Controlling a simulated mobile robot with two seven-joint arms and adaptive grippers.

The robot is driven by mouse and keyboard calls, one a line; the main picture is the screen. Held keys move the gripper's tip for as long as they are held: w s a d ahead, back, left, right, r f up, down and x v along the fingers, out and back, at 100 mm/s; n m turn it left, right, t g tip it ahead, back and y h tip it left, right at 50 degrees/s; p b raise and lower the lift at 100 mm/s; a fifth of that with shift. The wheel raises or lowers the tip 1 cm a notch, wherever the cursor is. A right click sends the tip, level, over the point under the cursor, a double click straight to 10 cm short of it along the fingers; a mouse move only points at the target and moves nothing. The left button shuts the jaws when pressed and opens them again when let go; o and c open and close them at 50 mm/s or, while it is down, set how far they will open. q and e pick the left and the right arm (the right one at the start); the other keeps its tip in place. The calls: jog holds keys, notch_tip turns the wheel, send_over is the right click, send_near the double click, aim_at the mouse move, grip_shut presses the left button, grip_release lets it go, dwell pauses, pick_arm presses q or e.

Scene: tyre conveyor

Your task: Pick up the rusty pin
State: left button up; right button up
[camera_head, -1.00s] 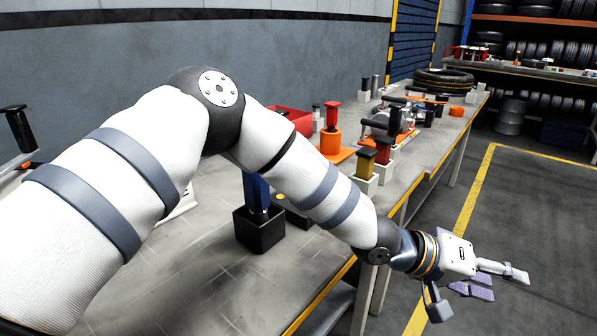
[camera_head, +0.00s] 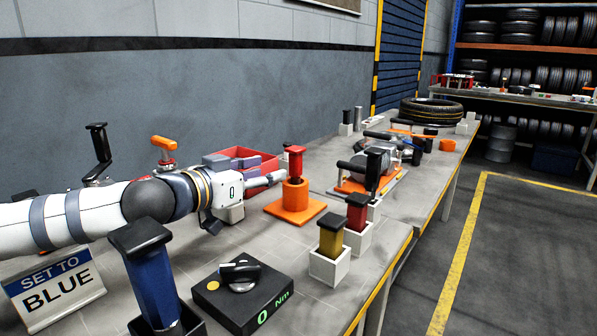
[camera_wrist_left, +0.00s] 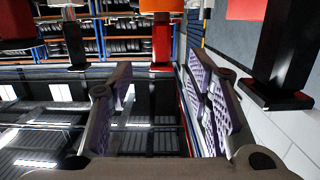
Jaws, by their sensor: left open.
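No pin in view looks clearly rusty, so I cannot tell which is the rusty pin. A red-topped pin (camera_head: 295,163) stands upright in an orange block (camera_head: 295,194) on an orange plate. My left gripper (camera_head: 272,168) is just left of this pin, pointing right, its fingers open and holding nothing visible. Its purple-padded fingers show spread apart in the left wrist view (camera_wrist_left: 156,80). A yellow pin (camera_head: 331,235) and a red pin (camera_head: 356,212) stand in white holders to the right. A blue pin (camera_head: 155,275) stands nearer. My right gripper is not in view.
A black torque box (camera_head: 243,297) with a knob and a "SET TO BLUE" sign (camera_head: 55,285) are on the near bench. A tyre (camera_head: 432,110) lies at the far end. The floor right of the bench is clear.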

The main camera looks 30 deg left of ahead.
aim_at(291, 164)
pick_arm(q)
jog(key=w+f, duration=0.1)
jog(key=w+f+b, duration=0.1)
jog(key=w, duration=0.2)
jog(key=shift+w+d+f+b, duration=0.15)
jog(key=shift+d+f+b, duration=0.1)
jog(key=shift+f+b, duration=0.15)
jog(key=w, duration=0.2)
jog(key=w+b, duration=0.1)
jog(key=w, duration=0.1)
jog(key=w+b, duration=0.1)
jog(key=w, duration=0.1)
jog(key=shift+w+r, duration=0.2)
jog(key=shift+r, duration=0.45)
grip_shut()
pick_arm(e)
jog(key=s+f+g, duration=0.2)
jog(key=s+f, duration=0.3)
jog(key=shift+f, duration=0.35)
